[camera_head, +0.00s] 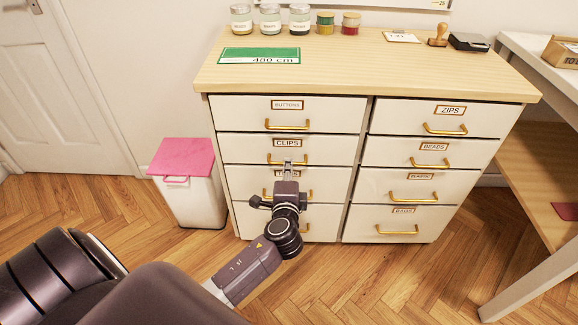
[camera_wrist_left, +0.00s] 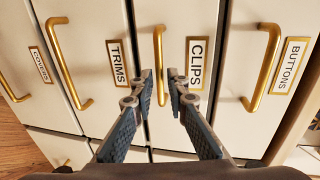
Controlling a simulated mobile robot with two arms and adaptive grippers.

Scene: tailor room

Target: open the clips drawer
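The clips drawer (camera_head: 240,150) is the second one down in the left column of the cabinet, and it looks closed. Its white front bears a CLIPS label, also seen in the left wrist view (camera_wrist_left: 199,62). Its brass handle (camera_head: 303,160) is a horizontal bar. My left gripper (camera_head: 289,163) is at the middle of this handle. In the left wrist view, the handle (camera_wrist_left: 158,45) runs between the two fingertips (camera_wrist_left: 160,76), which stand apart with a small gap beside the bar. My right gripper is not in view.
The buttons drawer (camera_head: 235,113) is above; the trims drawer (camera_wrist_left: 96,30) is below, partly hidden by my gripper. A right column (camera_head: 435,151) of drawers stands beside. A white bin with a pink lid (camera_head: 183,157) is left of the cabinet. Jars (camera_head: 270,18) stand on top.

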